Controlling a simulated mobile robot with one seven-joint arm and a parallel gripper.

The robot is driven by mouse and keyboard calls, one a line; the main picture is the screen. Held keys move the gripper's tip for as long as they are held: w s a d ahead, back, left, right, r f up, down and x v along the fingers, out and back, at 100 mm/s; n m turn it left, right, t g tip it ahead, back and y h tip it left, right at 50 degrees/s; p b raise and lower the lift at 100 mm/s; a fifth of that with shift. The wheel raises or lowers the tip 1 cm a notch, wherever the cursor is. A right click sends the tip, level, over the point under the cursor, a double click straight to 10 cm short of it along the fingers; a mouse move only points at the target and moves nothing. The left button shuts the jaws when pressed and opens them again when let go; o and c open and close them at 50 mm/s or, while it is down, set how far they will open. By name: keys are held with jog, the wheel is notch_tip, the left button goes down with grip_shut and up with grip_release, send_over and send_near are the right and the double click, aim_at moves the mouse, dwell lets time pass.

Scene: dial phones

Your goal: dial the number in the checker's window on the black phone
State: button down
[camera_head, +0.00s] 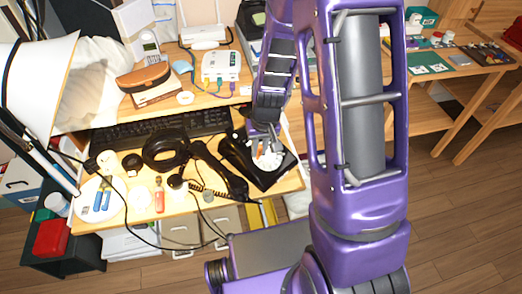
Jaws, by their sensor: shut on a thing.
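The black phone (238,157) sits at the right front of the desk, with its white round dial (269,161) facing up. Its black handset (222,172) lies off the phone, to its left, with a coiled cord. My gripper (264,147) points down at the dial, its fingertips at or just above the dial's far side. The fingers are close together; what is between them is too small to make out. A white box with coloured plugs (221,65) stands at the back of the desk; I cannot tell whether it is the checker. No readable number shows.
Black headphones (165,150), a keyboard (160,132) and a white plate (98,203) crowd the desk (140,228) left of the phone. A lamp (45,85) stands at the left. Loose cables cross the front edge. My arm hides the area right of the phone.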

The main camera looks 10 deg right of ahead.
jog(key=shift+w+r, duration=0.1)
jog(key=shift+w, duration=0.05)
jog(key=shift+w+r, duration=0.2)
jog(key=shift+w, duration=0.3)
dwell(0.3)
jog(key=shift+w+d+r, duration=0.15)
jog(key=shift+w+d, duration=0.1)
jog(key=shift+w, duration=0.4)
